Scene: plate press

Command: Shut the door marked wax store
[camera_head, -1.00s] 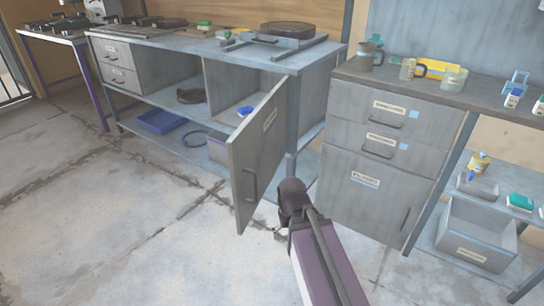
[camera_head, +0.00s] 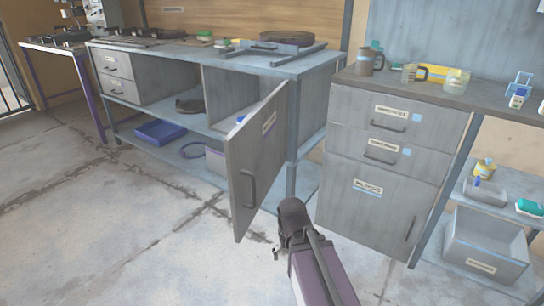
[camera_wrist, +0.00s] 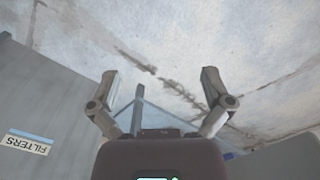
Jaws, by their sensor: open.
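A grey cabinet door (camera_head: 252,165) stands open under the middle bench in the head view, swung out toward me. It has a bar handle (camera_head: 249,188) near its free edge and a label (camera_head: 269,122) too small to read, so I cannot confirm it says wax store. My gripper (camera_head: 281,248) is low, just right of the door's free lower corner, with no contact visible. In the wrist view my gripper (camera_wrist: 159,80) shows its two fingers spread with nothing between them. The open door's far face and hinges are hidden.
The right-hand drawer cabinet (camera_head: 378,210) stands close to my arm; its lower front is shut. A panel label reading FILTERS (camera_wrist: 28,142) shows upside down in the wrist view. A blue tray (camera_head: 160,132) lies on the bench's lower shelf. The floor at left is clear.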

